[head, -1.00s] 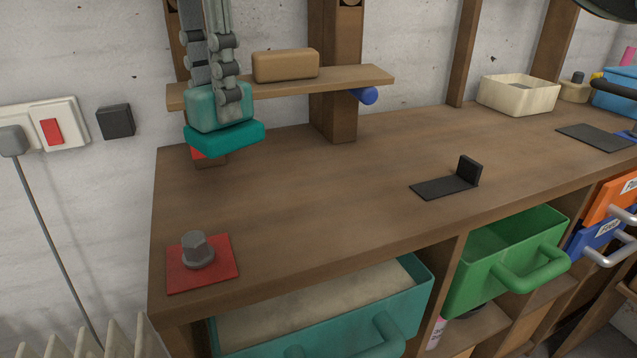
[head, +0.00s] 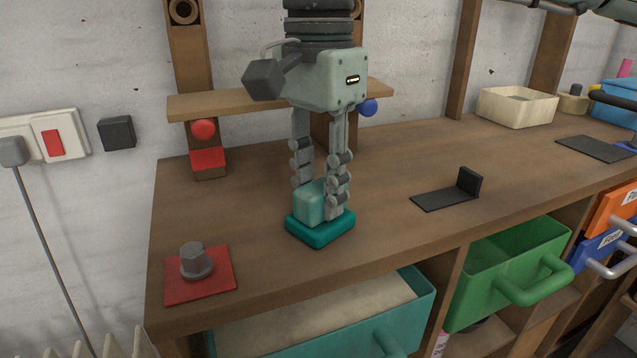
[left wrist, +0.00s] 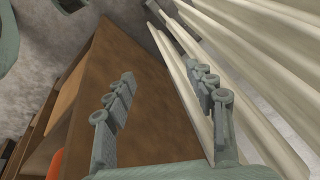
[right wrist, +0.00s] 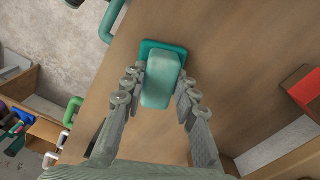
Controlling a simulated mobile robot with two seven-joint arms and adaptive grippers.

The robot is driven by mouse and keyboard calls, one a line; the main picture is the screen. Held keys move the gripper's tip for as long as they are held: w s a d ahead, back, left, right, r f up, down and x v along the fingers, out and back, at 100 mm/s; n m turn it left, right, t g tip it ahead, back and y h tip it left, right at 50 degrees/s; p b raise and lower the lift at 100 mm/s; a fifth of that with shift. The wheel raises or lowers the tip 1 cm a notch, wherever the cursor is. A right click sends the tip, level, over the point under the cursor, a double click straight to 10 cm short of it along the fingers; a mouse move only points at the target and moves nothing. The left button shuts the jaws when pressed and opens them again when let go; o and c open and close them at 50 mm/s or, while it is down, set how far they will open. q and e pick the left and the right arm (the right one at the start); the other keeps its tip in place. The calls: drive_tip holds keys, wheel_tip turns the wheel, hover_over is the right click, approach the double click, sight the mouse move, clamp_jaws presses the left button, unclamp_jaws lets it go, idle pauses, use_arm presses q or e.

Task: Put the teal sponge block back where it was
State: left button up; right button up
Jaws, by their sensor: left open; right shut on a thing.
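The teal sponge block (head: 311,203) has a pale teal upper part and a wider, darker teal base (head: 320,232). My right gripper (head: 322,200) points down and is shut on the pale part, over the front middle-left of the workbench. The base is low over the wood; I cannot tell whether it touches. In the right wrist view the block (right wrist: 160,82) sits between the two fingers, its dark base beyond them. My left gripper (left wrist: 165,105) is open and empty in its wrist view, near the bench and a pale radiator; the head view does not show its fingers.
A red mat (head: 180,287) with a grey bolt (head: 195,262) lies at the bench's left front corner. A black L-shaped stand (head: 445,195) is to the right. A wooden shelf (head: 225,102) runs behind my right gripper. Teal (head: 425,310) and green (head: 500,260) drawers stand open below.

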sight(318, 186)
use_arm(q)
drive_tip(key=shift+f, duration=0.2)
use_arm(e)
drive_tip(key=shift+f, duration=0.15)
drive_tip(key=o, duration=1)
use_arm(q)
drive_tip(key=shift+w+r, duration=0.15)
drive_tip(key=shift+r, duration=0.4)
use_arm(e)
drive_tip(key=shift+r, duration=0.2)
drive_tip(key=shift+r, duration=0.25)
use_arm(q)
wheel_tip(318, 186, down, 2)
drive_tip(key=shift+d+f+p, duration=0.15)
drive_tip(key=shift+f+p, duration=0.1)
drive_tip(key=shift+p, duration=0.1)
use_arm(e)
wheel_tip(318, 186, up, 12)
drive_tip(key=shift+f, duration=0.2)
use_arm(q)
drive_tip(key=shift+w, duration=0.1)
